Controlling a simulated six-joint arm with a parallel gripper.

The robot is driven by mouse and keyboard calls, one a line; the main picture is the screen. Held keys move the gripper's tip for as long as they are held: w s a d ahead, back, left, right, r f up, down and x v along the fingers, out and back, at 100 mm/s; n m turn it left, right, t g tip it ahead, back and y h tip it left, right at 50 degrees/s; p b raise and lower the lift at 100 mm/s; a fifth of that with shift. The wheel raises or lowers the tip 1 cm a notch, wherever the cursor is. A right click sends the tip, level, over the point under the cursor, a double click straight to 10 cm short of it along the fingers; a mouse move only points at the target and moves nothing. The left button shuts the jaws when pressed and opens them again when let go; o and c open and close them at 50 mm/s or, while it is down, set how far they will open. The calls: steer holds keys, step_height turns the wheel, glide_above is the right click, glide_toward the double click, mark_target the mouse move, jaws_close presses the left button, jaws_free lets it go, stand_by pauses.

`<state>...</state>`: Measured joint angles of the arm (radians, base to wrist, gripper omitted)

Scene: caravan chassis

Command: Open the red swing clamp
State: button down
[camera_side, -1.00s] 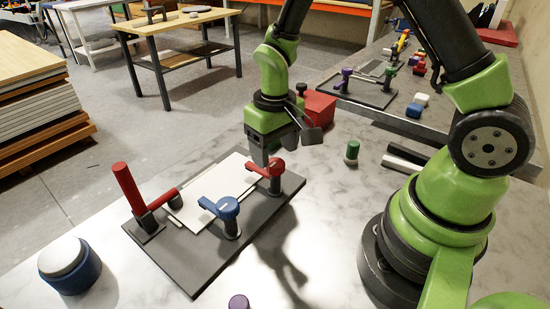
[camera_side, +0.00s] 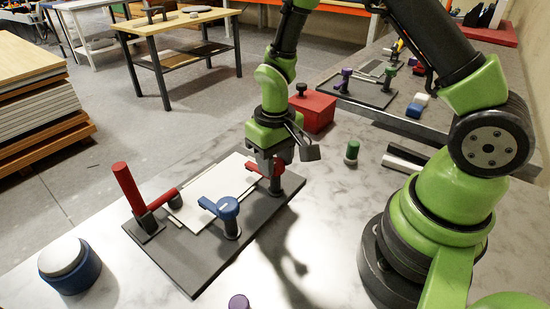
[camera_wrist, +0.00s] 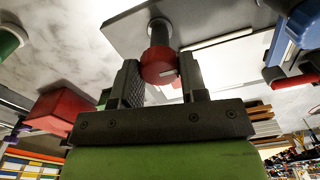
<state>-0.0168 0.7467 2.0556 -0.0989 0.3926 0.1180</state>
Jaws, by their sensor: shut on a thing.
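The red swing clamp (camera_side: 256,168) stands at the right end of the dark fixture plate (camera_side: 200,268), its arm pointing left over the pale sheets (camera_side: 203,214). My gripper (camera_side: 270,172) points down over its head and hides most of it in the side view. In the wrist view my gripper (camera_wrist: 160,82) has one finger on each side of the red clamp head (camera_wrist: 158,66), shut on it. The clamp's dark post shows beyond the head.
A blue swing clamp (camera_side: 226,208) stands close by on the plate's front edge. A red clamp with a tall upright handle (camera_side: 128,188) is at the left end. A red box (camera_side: 316,112) stands behind my gripper, and a green-topped peg (camera_side: 352,150) to its right.

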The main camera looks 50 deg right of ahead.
steer(key=m, duration=0.4)
steer(key=shift+m, duration=0.3)
steer(key=m, duration=0.4)
steer(key=shift+m, duration=0.3)
steer(key=m, duration=0.4)
steer(key=shift+m, duration=2.3)
steer(key=c, duration=0.7)
jaws_free()
steer(key=shift+o, duration=0.2)
